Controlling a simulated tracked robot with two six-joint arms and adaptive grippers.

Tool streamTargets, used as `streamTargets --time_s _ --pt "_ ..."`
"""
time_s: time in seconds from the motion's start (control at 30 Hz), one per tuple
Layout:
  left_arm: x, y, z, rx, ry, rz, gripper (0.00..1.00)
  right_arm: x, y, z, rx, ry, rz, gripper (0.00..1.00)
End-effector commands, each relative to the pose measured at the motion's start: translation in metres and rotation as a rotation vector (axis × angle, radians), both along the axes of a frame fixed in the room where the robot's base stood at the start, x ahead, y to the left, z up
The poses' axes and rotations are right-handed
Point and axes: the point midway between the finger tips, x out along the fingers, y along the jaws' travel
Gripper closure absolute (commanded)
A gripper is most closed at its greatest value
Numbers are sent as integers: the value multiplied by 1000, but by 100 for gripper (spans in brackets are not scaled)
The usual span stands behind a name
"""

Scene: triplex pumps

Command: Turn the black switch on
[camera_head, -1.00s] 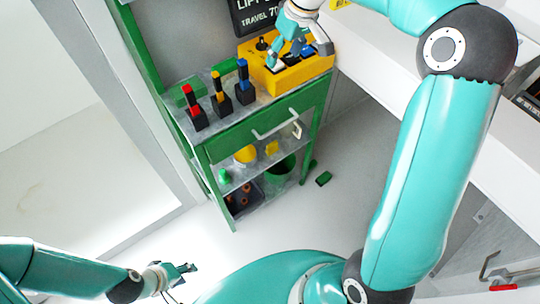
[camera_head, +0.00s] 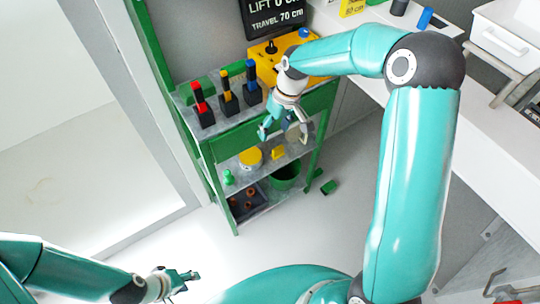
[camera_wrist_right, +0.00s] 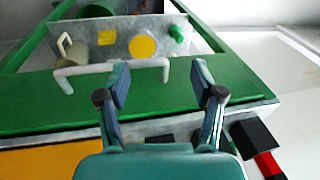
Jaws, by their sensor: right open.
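A yellow control box (camera_head: 262,68) sits on the green cart's top. A small black knob (camera_head: 270,47) stands up from it; I cannot tell whether this is the black switch. My right arm hides much of the box's right side. My right gripper (camera_head: 283,132) is open and empty, in front of the cart's drawer and below the box. In the right wrist view the open fingers (camera_wrist_right: 160,85) are spread over the green drawer front and its pale handle (camera_wrist_right: 110,68). My left gripper (camera_head: 188,275) is low at the left, away from the cart; its opening is unclear.
Black blocks with red (camera_head: 198,100), yellow (camera_head: 226,85) and blue (camera_head: 251,72) levers stand left of the box. The shelf below holds a yellow round object (camera_head: 250,157) and a green bin (camera_head: 285,176).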

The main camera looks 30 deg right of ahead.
Motion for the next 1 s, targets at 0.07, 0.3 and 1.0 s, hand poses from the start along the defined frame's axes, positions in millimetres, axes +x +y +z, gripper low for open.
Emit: streamTargets --time_s 0.07,0.3,1.0 --pt "0 0 -1 0 0 0 60 -5 7 -15 10 16 0 33" --pt "0 0 -3 0 0 0 60 -18 24 -49 35 36 -9 33" --pt "0 0 -5 0 0 0 60 -25 34 -65 47 44 -15 33"
